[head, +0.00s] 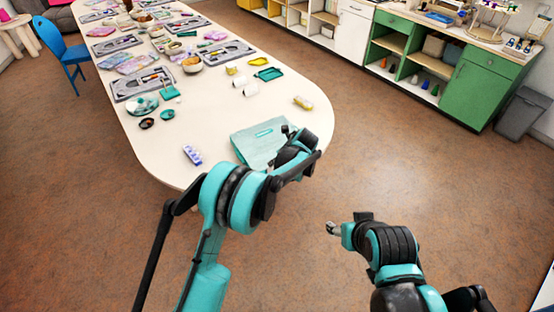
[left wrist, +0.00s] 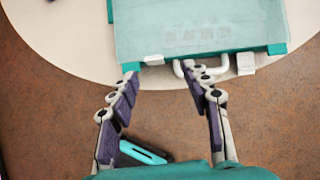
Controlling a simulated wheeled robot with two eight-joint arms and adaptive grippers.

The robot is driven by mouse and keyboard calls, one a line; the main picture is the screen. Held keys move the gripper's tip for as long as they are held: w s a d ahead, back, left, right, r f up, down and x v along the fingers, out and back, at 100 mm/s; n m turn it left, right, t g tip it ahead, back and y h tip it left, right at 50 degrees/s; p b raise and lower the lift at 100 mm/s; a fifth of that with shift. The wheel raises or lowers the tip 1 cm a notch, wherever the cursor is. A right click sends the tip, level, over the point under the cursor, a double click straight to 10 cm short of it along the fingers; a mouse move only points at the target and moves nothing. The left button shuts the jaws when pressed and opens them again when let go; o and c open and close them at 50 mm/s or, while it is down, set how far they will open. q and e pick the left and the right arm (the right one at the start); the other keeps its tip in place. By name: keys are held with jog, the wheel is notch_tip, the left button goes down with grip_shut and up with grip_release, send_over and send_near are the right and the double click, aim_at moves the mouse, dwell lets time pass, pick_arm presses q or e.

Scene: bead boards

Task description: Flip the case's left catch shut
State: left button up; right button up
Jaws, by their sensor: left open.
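The pale teal case (head: 255,146) lies closed, lid up, at the near end of the white table. In the left wrist view the case (left wrist: 200,22) shows its front edge, with a white handle (left wrist: 205,72) between two white catches. The left catch (left wrist: 153,60) is a small tab at the front edge; the right catch (left wrist: 246,64) sticks out further. Whether either is fastened is hard to tell. My left gripper (left wrist: 160,70) is open and empty, its fingertips either side of the left catch, just before the front edge. My right gripper (head: 332,228) hangs over the floor, away from the table.
The white table (head: 215,125) holds a blue-violet bead box (head: 192,155), a yellow item (head: 303,102), a green tray (head: 268,74) and several bead boards further back. Bare floor lies in front of the table. A green cabinet (head: 484,85) stands at the far right.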

pick_arm(q)
jog(key=shift+s+d+r, duration=0.2)
jog(key=shift+s+r, duration=0.1)
jog(key=shift+r, duration=0.1)
jog(key=shift+f, duration=0.1)
jog(key=v, duration=1.2)
dwell(0.4)
